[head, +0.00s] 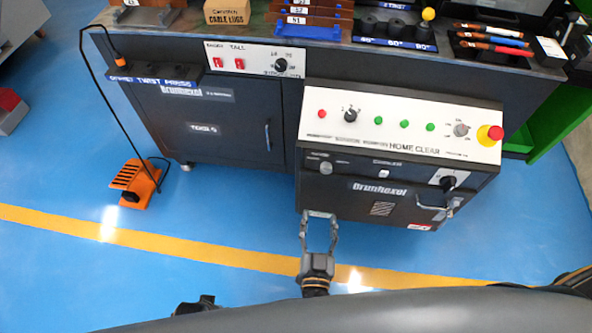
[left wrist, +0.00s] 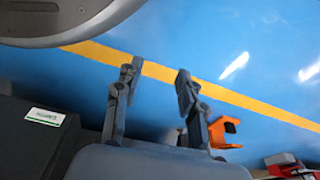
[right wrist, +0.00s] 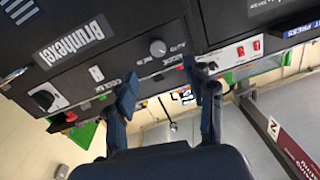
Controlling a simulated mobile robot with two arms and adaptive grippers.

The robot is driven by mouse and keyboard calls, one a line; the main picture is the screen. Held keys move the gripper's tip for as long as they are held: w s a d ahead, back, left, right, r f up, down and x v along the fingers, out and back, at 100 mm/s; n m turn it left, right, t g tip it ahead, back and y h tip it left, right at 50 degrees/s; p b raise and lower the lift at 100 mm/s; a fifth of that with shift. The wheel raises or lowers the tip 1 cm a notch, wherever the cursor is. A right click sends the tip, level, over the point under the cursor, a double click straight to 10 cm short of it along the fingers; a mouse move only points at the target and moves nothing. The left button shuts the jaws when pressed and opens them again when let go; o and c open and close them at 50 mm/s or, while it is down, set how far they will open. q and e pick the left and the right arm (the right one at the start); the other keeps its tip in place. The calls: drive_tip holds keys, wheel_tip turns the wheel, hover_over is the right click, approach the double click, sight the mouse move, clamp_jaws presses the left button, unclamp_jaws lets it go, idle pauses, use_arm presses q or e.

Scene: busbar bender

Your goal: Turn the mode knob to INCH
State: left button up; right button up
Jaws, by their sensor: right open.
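The grey Brunhexel control cabinet (head: 345,205) carries several knobs. A small grey knob (head: 326,167) sits at the left of its front face and shows in the right wrist view (right wrist: 157,47), with what looks like AUTO lettered beside it. A black knob (head: 350,115) is on the white top panel, with a grey selector (head: 461,129) at its right. I cannot read which knob is marked INCH. My right gripper (head: 320,214) is open and empty, below and in front of the cabinet face, apart from the knobs. My left gripper (left wrist: 157,70) is open and empty over the floor.
A red-yellow emergency stop (head: 490,135) and green buttons (head: 404,124) share the top panel. A black rotary handle (head: 448,182) is at the cabinet's right front. An orange foot pedal (head: 140,183) with a cable lies at left. The blue floor in front is mostly clear.

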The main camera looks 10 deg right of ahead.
sight(326, 172)
drive_tip(key=shift+m+h, duration=0.4)
drive_tip(key=shift+h, duration=0.1)
drive_tip(key=x, duration=0.8)
drive_tip(key=r+b+x, duration=0.1)
drive_tip(key=x, duration=0.3)
drive_tip(key=shift+w+d, duration=0.15)
drive_tip(key=shift+w, duration=0.2)
use_arm(q)
drive_tip(key=shift+w+r, duration=0.75)
drive_tip(key=shift+r, duration=0.35)
drive_tip(key=shift+w+r, duration=0.75)
drive_tip(key=shift+r, duration=0.35)
use_arm(e)
drive_tip(key=shift+w+d, duration=0.2)
drive_tip(key=shift+w, duration=0.5)
drive_tip(key=shift+c, duration=0.4)
clamp_jaws()
